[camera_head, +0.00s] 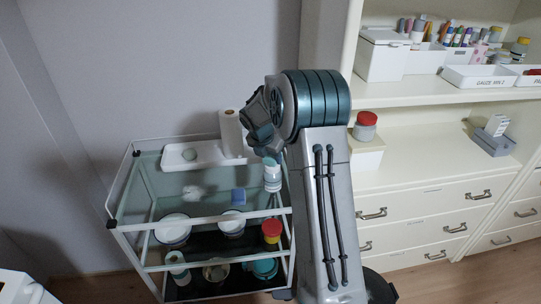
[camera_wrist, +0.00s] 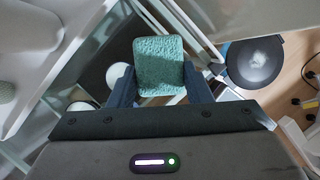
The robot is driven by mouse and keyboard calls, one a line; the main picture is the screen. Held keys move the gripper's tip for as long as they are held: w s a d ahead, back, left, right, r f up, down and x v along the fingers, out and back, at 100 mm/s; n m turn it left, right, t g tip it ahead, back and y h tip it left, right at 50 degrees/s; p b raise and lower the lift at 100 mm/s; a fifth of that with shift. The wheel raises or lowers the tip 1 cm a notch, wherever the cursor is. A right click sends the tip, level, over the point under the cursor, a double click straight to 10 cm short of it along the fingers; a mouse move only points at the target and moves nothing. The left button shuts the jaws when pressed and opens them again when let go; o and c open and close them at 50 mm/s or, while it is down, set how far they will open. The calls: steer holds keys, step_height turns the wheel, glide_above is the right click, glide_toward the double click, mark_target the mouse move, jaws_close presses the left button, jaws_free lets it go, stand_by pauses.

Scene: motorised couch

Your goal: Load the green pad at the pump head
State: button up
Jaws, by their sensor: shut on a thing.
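The green pad (camera_wrist: 159,62), a textured teal-green square with rounded corners, is between the two dark blue fingers of my gripper (camera_wrist: 161,83) in the wrist view. The gripper is shut on it, and the pad is above the trolley's side. In the head view my wrist is over the right end of the trolley (camera_head: 146,229), and the fingers and pad are not clear there. A white and teal bottle (camera_head: 272,178) stands just below my wrist; I cannot tell whether it carries the pump head.
Bowls and a red-lidded jar (camera_head: 271,230) stand below. A drawer cabinet (camera_head: 433,213) is at right. A dark round lid (camera_wrist: 254,62) shows in the wrist view.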

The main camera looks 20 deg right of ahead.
mark_target(270, 157)
steer(key=shift+r+p, duration=3)
steer(key=shift+r, duration=0.5)
steer(key=shift+f, duration=0.15)
steer(key=shift+s+a+f, duration=0.1)
steer(key=shift+s+f, duration=0.05)
steer(key=s+a+f+m+g+y, duration=0.1)
steer(key=s+a+f+m, duration=0.3)
steer(key=m, duration=0.4)
steer(key=s+a+f+m+g+y, duration=0.1)
steer(key=s+a+f+m+g, duration=0.3)
steer(key=m, duration=0.5)
steer(key=s+a+f+m+g+y, duration=0.1)
steer(key=s+a+f+m+g, duration=0.1)
steer(key=s+a+f+m, duration=0.2)
steer(key=s+m, duration=0.3)
steer(key=m, duration=0.1)
steer(key=shift+m, duration=0.4)
